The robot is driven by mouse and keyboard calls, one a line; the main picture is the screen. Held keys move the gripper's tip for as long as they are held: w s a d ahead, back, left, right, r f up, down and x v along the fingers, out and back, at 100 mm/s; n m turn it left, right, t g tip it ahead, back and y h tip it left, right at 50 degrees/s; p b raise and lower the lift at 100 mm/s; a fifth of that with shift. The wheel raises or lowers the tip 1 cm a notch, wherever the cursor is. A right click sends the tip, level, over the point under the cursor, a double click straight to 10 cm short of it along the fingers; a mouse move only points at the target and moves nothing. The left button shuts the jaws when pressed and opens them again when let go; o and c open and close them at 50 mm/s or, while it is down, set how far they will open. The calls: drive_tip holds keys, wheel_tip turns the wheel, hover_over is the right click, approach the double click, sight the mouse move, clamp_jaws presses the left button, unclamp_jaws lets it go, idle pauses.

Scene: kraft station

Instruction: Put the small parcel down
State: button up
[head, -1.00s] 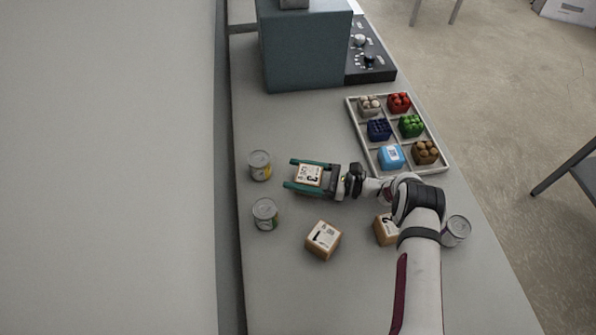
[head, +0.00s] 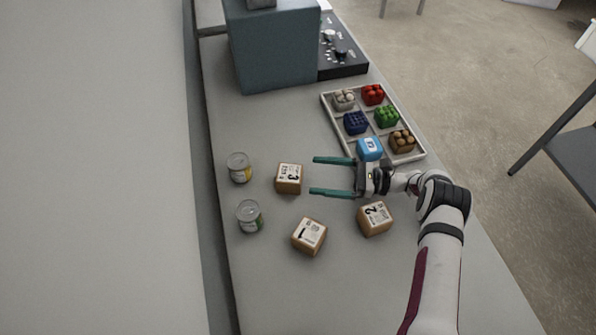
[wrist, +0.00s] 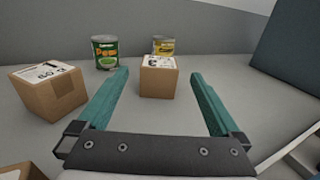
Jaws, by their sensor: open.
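A small brown parcel with a white label marked 3 (head: 289,179) stands on the grey table. It also shows upright in the wrist view (wrist: 157,82), ahead of the fingertips. My gripper (head: 312,176) is open and empty, with its two teal fingers pointing left at the parcel. In the head view a narrow gap separates the fingertips from the parcel. In the wrist view the gripper (wrist: 160,85) has clear table between its fingers.
Parcel 1 (head: 309,236) and parcel 2 (head: 374,219) stand nearer the front. Two cans (head: 238,168) (head: 249,217) stand to the left of parcel 3. A divided tray (head: 412,157) of coloured items lies behind my gripper, and a blue-grey box (head: 272,50) stands at the back.

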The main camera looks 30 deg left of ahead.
drive_tip(key=shift+w+d, duration=0.2)
drive_tip(key=shift+d, duration=0.3)
drive_tip(key=shift+r, duration=0.25)
drive_tip(key=s+d+r+n+t+h, duration=0.1)
drive_tip(key=s+d+r+n+h, duration=0.3)
drive_tip(key=r, duration=0.5)
drive_tip(key=s+d+r+n+t+h, duration=0.1)
drive_tip(key=s+d+r+h, duration=0.4)
drive_tip(key=r, duration=0.4)
drive_tip(key=s+d+n+t+h, duration=0.2)
drive_tip(key=s+d+t+h, duration=0.2)
drive_tip(key=s+d, duration=1)
drive_tip(key=s+h, duration=0.1)
drive_tip(key=s, duration=0.2)
drive_tip(key=shift+s+r+n+t+h, duration=0.2)
drive_tip(key=shift+s+n+t+h, duration=0.15)
drive_tip(key=shift+n+t+h, duration=0.05)
